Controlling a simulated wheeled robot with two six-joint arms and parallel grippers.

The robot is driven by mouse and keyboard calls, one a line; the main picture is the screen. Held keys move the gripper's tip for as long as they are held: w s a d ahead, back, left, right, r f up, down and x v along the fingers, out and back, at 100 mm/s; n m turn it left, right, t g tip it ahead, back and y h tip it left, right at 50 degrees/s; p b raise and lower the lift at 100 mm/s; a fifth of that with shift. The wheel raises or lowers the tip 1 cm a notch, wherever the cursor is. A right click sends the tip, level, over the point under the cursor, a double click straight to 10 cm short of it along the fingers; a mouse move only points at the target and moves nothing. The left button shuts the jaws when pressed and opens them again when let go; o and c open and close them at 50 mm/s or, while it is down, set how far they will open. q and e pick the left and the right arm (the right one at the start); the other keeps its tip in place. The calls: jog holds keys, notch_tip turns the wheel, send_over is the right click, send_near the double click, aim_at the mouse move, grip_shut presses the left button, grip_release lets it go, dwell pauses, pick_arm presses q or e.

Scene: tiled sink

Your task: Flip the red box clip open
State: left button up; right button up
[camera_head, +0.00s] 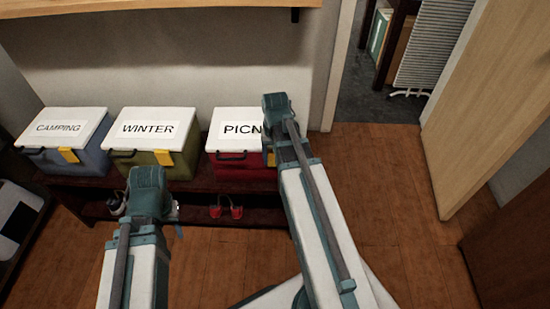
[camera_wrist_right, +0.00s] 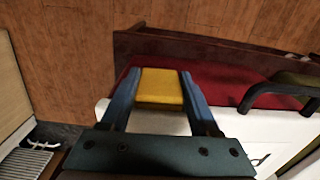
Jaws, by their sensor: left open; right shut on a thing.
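The red box (camera_head: 240,172) stands on the bench in the head view, with a white lid labelled PICN, the rest hidden by my right arm. Its red side (camera_wrist_right: 225,84) shows in the right wrist view. The yellow clip (camera_wrist_right: 160,88) on it lies between the two blue fingers of my right gripper (camera_wrist_right: 160,76), which is shut on it. In the head view my right wrist covers most of the clip. My left gripper (camera_head: 176,213) is open and empty in front of the bench, below the green box, its fingers mostly hidden by its wrist.
A blue CAMPING box (camera_head: 80,162) and a green WINTER box (camera_head: 150,168) stand left of the red box on the dark bench (camera_head: 85,184). Shoes (camera_head: 226,208) sit on its lower shelf. Wooden floor (camera_head: 390,190) is clear to the right, by an open door (camera_head: 490,110).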

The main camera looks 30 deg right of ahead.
jog(key=c, duration=0.5)
jog(key=shift+s+a+f+t+h, duration=0.15)
jog(key=shift+s+t+h, duration=0.2)
jog(key=shift+t, duration=0.25)
jog(key=shift+w+t+h+b, duration=0.2)
jog(key=shift+t+h+b, duration=0.15)
jog(key=shift+t+b, duration=0.2)
jog(key=o, duration=1.4)
